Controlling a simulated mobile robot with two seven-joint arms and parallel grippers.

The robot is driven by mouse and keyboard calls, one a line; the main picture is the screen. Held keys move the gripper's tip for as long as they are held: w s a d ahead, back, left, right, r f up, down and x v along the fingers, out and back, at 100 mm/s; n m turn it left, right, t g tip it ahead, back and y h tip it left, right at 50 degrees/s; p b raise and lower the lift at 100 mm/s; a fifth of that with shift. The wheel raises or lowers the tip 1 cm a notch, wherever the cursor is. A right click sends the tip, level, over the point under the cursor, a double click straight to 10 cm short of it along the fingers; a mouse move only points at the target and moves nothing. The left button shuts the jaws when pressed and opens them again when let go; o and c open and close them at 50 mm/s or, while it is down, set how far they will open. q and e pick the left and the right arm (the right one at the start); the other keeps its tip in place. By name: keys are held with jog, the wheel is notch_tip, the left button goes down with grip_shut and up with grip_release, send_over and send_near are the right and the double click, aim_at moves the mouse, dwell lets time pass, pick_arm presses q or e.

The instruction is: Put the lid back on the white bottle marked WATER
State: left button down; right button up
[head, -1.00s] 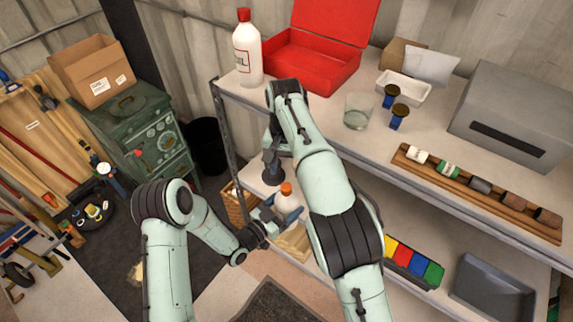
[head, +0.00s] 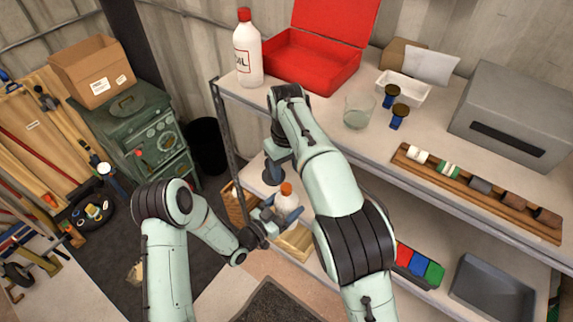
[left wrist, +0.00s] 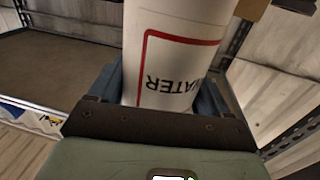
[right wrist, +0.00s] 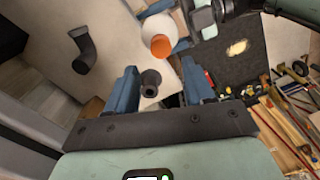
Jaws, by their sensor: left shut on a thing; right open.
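The white bottle marked WATER (head: 287,206) stands at the lower shelf's left end, with an orange lid (head: 287,189) on its top. I cannot tell how tightly the lid sits. My left gripper (head: 268,215) is shut on the bottle; its label and both fingers show in the left wrist view (left wrist: 165,60). My right gripper (head: 273,172) is open and empty above and behind the bottle. In the right wrist view the orange lid (right wrist: 161,46) lies beyond the open fingers (right wrist: 160,78), apart from them.
A dark hollow fitting (right wrist: 150,82) shows between the right fingers, and a dark bent pipe (right wrist: 85,50) lies at left. The upper shelf (head: 310,105) overhangs, with a steel post (head: 226,130) at left. A white bottle with a red cap (head: 248,55) stands on it.

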aim_at(287, 187)
notch_tip(287, 187, down, 7)
jog(key=shift+f, duration=0.15)
dwell(0.4)
grip_shut()
jog(key=m, duration=0.4)
jog(key=shift+d, duration=0.15)
jog(key=m, duration=0.4)
jog(key=shift+m, duration=0.3)
jog(key=m, duration=0.4)
jog(key=shift+m, duration=0.3)
jog(key=m, duration=0.3)
jog(key=shift+s, duration=0.1)
jog(key=shift+o, duration=0.7)
grip_release()
